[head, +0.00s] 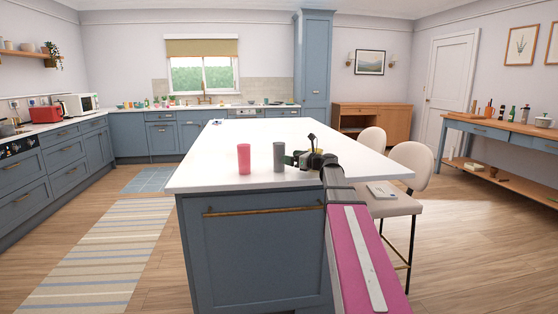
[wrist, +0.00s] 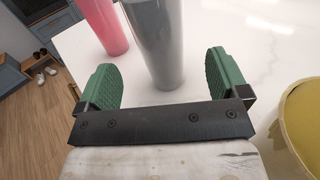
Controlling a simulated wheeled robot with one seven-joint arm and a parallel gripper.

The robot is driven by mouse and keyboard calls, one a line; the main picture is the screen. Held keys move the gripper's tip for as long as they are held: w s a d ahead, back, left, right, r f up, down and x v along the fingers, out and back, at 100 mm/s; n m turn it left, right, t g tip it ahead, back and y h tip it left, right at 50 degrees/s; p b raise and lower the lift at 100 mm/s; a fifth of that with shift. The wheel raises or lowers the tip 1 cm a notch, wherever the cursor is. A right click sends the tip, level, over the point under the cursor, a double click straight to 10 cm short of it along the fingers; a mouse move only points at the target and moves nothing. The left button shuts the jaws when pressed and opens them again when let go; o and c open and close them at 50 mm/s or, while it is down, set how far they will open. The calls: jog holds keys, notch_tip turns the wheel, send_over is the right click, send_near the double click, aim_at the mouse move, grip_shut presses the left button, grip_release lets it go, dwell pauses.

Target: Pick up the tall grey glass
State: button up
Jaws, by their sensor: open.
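The tall grey glass (head: 279,157) stands upright near the front edge of the white island top, right of a pink glass (head: 244,158). My gripper (head: 290,159) is at its right side in the head view. In the wrist view the grey glass (wrist: 154,40) rises between and just beyond the green fingers of my open gripper (wrist: 160,78), with a gap on both sides. Its upper end is cut off by the picture edge. The pink glass (wrist: 103,22) stands to its left, outside the left finger.
The island top (head: 213,176) is mostly clear behind the glasses, and its edge is close to them. A yellow round thing (wrist: 302,125), partly cut off, is right of my gripper in the wrist view. Stools (head: 395,200) stand along the island's right side.

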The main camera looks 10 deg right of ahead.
aim_at(279, 154)
jog(key=shift+x, duration=3.45)
jog(key=c, duration=1.2)
